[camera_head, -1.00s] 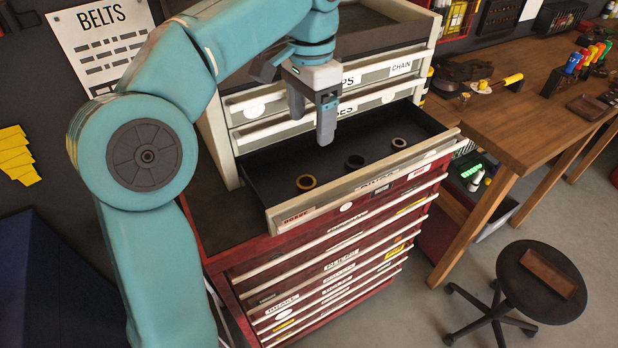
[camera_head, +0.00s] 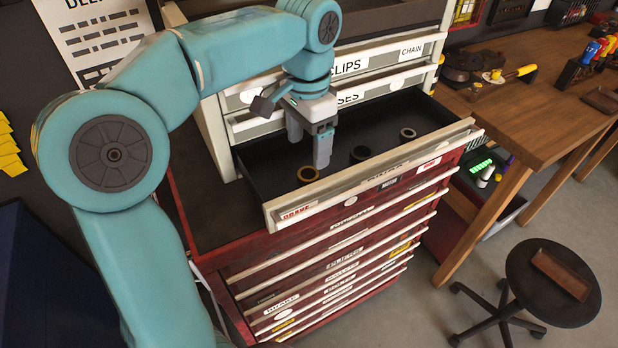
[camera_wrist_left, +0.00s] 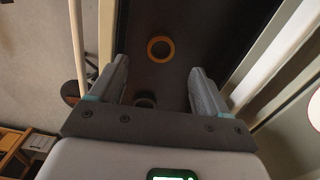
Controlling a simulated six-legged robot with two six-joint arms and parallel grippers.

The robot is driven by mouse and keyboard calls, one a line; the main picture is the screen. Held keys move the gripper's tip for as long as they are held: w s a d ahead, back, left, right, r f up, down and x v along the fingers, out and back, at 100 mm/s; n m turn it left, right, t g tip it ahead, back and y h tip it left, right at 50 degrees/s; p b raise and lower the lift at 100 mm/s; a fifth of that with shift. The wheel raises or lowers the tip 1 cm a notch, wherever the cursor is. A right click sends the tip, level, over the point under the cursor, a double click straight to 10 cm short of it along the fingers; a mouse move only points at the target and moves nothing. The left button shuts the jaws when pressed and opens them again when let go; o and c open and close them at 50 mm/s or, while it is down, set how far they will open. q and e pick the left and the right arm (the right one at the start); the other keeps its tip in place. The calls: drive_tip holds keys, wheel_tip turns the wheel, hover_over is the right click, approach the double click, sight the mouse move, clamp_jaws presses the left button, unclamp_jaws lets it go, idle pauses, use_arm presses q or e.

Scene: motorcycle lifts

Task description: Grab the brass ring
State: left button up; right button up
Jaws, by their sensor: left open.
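The brass ring (camera_head: 308,174) lies flat on the dark floor of the open drawer (camera_head: 390,189), near its left end. My left gripper (camera_head: 309,150) is over the drawer, just above and beside the ring in the head view, apart from it and empty. In the left wrist view the brass ring (camera_wrist_left: 160,49) shows beyond the open fingers (camera_wrist_left: 155,80), a little past the gap between their tips. A black ring (camera_head: 359,154) and a grey ring (camera_head: 407,134) lie farther right in the same drawer. My right gripper is not in view.
Shut drawers of the red cabinet (camera_head: 335,270) are below, and pale upper drawers (camera_head: 345,70) stand behind. A wooden bench (camera_head: 540,110) and a black stool (camera_head: 553,285) are at right.

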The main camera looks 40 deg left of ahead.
sight(308, 167)
use_arm(q)
drive_tip(key=shift+s+f, duration=0.25)
drive_tip(key=shift+f, duration=0.2)
wheel_tip(308, 167, down, 6)
drive_tip(key=shift+w+r+b, duration=0.1)
drive_tip(key=shift+b, duration=0.25)
drive_tip(key=shift+w+a, duration=0.1)
drive_tip(key=shift+w, duration=0.1)
drive_tip(key=shift+s, duration=0.15)
drive_tip(key=c, duration=1.2)
drive_tip(key=shift+o, duration=0.2)
